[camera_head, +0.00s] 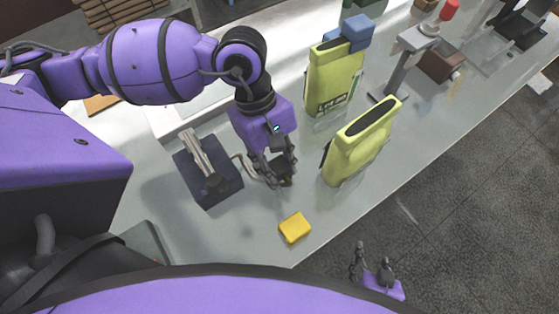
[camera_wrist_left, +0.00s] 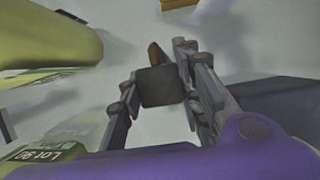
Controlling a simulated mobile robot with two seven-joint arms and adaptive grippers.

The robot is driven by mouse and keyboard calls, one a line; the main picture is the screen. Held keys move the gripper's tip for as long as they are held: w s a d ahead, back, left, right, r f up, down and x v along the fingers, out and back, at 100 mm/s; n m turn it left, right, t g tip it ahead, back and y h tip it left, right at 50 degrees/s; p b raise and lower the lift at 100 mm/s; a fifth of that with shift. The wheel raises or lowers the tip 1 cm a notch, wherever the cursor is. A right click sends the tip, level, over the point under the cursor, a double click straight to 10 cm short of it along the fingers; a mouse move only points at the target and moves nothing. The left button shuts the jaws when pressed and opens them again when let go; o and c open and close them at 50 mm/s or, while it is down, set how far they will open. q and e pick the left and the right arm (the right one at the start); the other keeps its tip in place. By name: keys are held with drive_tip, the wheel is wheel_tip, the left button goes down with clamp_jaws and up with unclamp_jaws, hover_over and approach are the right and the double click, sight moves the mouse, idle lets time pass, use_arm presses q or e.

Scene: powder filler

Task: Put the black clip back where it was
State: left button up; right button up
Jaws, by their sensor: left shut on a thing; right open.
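My left gripper (camera_head: 273,182) points down over the grey table between the dark box and the front yellow-green bag. It is shut on a small dark block, which I take to be the black clip (camera_wrist_left: 160,87); a brown piece (camera_wrist_left: 154,52) shows beside it in the left wrist view. In the head view the fingers mostly hide the clip. I cannot tell whether it touches the table. My right gripper (camera_head: 373,252) is open and empty, off the table's front edge over the floor.
A dark blue box (camera_head: 222,187) with a grey metal part on top stands left of my left gripper. A yellow block (camera_head: 295,228) lies in front. Two yellow-green bags (camera_head: 333,78) (camera_head: 360,145) stand to the right. A grey stand (camera_head: 405,60) is farther back.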

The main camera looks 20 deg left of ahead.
use_arm(q)
drive_tip(key=shift+w+a+f, duration=0.1)
drive_tip(key=shift+a+f, duration=0.1)
drive_tip(key=shift+f, duration=0.25)
drive_tip(key=shift+d+f+b, duration=0.1)
drive_tip(key=shift+f+b, duration=0.1)
drive_tip(key=shift+b, duration=0.1)
drive_tip(key=o, duration=1.1)
drive_tip(key=shift+o, duration=0.2)
drive_tip(key=shift+r, duration=0.1)
drive_tip(key=shift+r, duration=0.35)
drive_tip(key=v, duration=1.2)
drive_tip(key=shift+r, duration=0.15)
